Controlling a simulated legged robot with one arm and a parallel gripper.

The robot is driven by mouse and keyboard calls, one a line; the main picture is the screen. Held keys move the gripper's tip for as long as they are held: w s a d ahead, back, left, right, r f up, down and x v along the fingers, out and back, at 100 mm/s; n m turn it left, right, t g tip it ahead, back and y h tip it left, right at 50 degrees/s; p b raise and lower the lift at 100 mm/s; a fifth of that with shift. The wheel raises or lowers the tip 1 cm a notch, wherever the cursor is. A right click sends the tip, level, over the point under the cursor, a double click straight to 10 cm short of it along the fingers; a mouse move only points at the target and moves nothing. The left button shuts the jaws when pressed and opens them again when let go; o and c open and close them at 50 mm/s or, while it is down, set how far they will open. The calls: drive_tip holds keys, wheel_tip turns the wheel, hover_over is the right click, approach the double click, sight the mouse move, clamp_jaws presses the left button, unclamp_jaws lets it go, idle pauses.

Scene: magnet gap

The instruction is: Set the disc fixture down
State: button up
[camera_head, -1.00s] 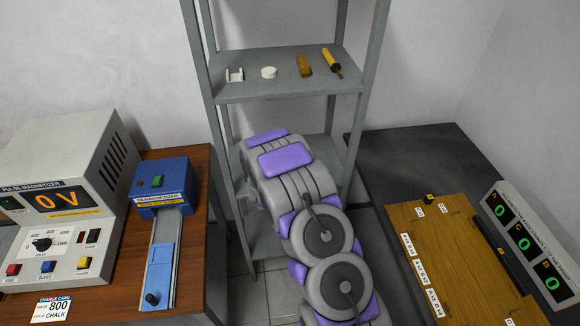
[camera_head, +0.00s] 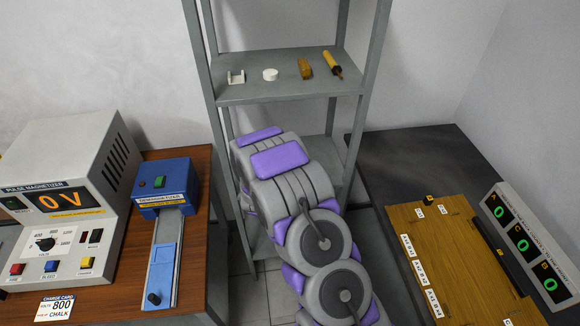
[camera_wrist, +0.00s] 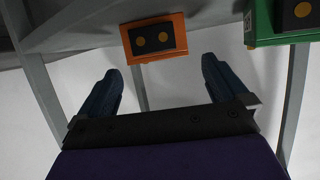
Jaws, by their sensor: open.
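My gripper (camera_wrist: 160,72) is open in the wrist view, its two dark blue fingers wide apart with nothing between them. An orange block (camera_wrist: 135,54) with a dark face and two orange dots is beyond the fingertips; whether they touch is unclear. A green block (camera_wrist: 257,37) with a similar dark face is at the upper right. I cannot tell whether either is the disc fixture. In the head view, my arm hides the gripper and whatever is by it. A white round piece (camera_head: 270,75) lies on the shelf (camera_head: 290,91), beside a white notched piece (camera_head: 236,78).
An amber block (camera_head: 304,68) and a yellow-handled tool (camera_head: 333,64) are also on the shelf. Grey shelf posts flank my arm. The pulse magnetizer (camera_head: 62,200) and blue demagnetizer (camera_head: 165,187) stand left. A wooden board (camera_head: 455,260) and green-digit display (camera_head: 522,240) are right.

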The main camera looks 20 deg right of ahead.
drive_tip(key=s+a+r+n+g+y, duration=0.2)
drive_tip(key=s+a+r+y, duration=0.2)
drive_tip(key=s+a+r, duration=0.4)
drive_tip(key=s+a+r+n+g+y, duration=0.2)
drive_tip(key=s+a+r+y, duration=0.35)
drive_tip(key=a, duration=0.55)
drive_tip(key=s+d+r+n+g, duration=0.1)
drive_tip(key=s+r, duration=0.3)
drive_tip(key=s, duration=0.7)
drive_tip(key=s+d+r+n+g+h, duration=0.1)
drive_tip(key=s+r+g, duration=0.3)
drive_tip(key=s, duration=0.7)
drive_tip(key=s+d+r+n+g, duration=0.1)
drive_tip(key=s+r+g, duration=0.2)
drive_tip(key=s, duration=0.8)
drive_tip(key=shift+r+n+p, duration=0.4)
drive_tip(key=shift+r+p, duration=0.05)
